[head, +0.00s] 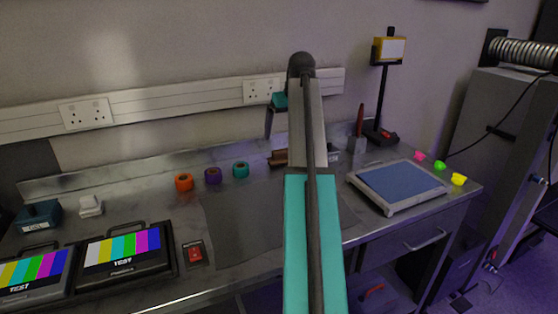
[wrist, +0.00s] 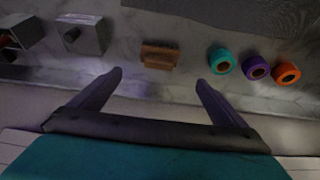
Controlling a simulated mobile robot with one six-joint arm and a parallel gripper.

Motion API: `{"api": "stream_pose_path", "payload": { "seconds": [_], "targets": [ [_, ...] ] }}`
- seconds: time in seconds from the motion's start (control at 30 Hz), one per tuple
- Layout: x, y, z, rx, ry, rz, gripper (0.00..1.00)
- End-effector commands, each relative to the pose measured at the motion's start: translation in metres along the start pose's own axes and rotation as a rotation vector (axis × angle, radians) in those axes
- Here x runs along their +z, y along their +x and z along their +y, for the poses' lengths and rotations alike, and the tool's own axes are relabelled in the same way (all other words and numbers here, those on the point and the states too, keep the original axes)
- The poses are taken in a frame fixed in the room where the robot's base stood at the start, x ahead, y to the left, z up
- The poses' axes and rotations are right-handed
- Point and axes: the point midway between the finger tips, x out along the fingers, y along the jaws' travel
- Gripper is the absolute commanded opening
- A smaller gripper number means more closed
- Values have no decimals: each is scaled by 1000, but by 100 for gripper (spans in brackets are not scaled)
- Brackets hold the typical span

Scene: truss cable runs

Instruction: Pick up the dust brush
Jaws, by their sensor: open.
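The dust brush (wrist: 160,55) looks like a small brown wooden block lying on the metal bench. It is in the upper middle of the wrist view. In the head view the brush (head: 279,157) lies near the back of the bench, partly hidden behind my arm. My gripper (wrist: 159,80) is open and empty. Its two dark fingers are spread wide, and in the wrist view the brush appears between and just beyond their tips, apart from them. The height of the fingers above the brush is hard to tell.
Teal (head: 240,170), purple (head: 213,176) and orange (head: 184,182) tape rolls stand beside the brush. A grey holder (head: 357,145) with a red-handled tool is on its other side. A blue-topped tray (head: 400,183) and two test monitors (head: 122,256) occupy the bench. A dark mat (head: 235,225) is clear.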

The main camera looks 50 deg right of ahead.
Motion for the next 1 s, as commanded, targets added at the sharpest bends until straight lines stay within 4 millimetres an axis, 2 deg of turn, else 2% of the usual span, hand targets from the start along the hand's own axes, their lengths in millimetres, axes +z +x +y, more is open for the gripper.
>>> {"api": "stream_pose_path", "payload": {
  "seconds": [0.43, 0.6, 1.0],
  "targets": [
    [0, 60, -1, -1, -1, -2, 96],
    [0, 76, -1, -1, -1, -1, 96],
    [0, 81, -2, -1, -2, 0, 96]
  ]
}}
